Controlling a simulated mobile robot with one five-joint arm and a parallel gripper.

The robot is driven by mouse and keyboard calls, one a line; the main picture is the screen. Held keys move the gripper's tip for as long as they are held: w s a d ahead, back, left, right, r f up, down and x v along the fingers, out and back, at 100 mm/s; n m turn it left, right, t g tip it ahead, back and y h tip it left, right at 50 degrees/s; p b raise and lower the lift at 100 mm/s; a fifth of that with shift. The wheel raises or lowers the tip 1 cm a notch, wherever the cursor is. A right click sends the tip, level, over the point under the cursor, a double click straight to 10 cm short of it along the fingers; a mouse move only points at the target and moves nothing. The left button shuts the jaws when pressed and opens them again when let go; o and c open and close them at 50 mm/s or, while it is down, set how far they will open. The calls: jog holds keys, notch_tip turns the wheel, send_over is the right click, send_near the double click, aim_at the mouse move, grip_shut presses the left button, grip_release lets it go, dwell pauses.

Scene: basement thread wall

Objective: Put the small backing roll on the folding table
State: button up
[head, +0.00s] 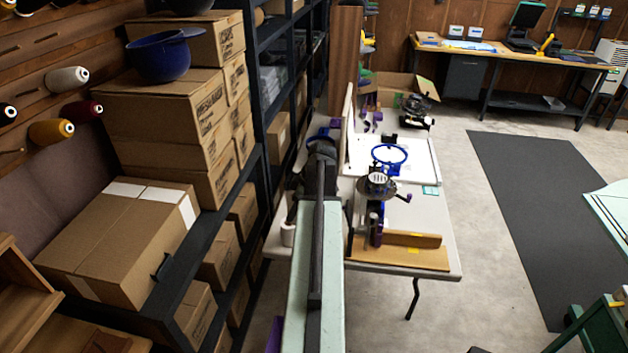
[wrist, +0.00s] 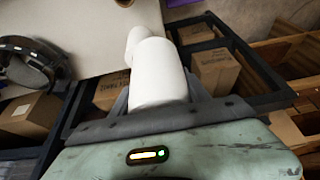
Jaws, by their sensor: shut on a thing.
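The small backing roll (wrist: 160,75) is a plain white cylinder in the wrist view. My gripper (wrist: 160,92) is shut on it, with a dark jaw on either side. A narrower white piece (wrist: 135,42) shows just beyond its far end; I cannot tell whether it is part of the roll. The folding table (head: 440,235) has a pale top, and part of it shows at the upper left of the wrist view (wrist: 75,25). In the head view, a small white cylinder (head: 288,235) shows beside my arm at the table's left edge.
Dark shelving (head: 262,75) with cardboard boxes (head: 120,240) stands close on the left. The table carries an embroidery machine with a blue hoop (head: 390,154) and a brown board (head: 400,255). A dark mat (head: 540,190) lies on the open floor to the right.

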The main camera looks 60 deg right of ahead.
jog(key=w+d+f+b, duration=0.3)
jog(key=w+d+f, duration=0.15)
jog(key=d, duration=0.25)
jog(key=w+d+f+b, duration=0.3)
jog(key=w+d, duration=0.3)
jog(key=d, duration=0.2)
notch_tip(320, 180, down, 10)
jog(key=b, duration=1)
jog(key=shift+a, duration=0.1)
jog(key=shift+r, duration=0.25)
jog(key=shift+f, duration=0.15)
jog(key=o, duration=1.5)
jog(key=shift+c, duration=0.2)
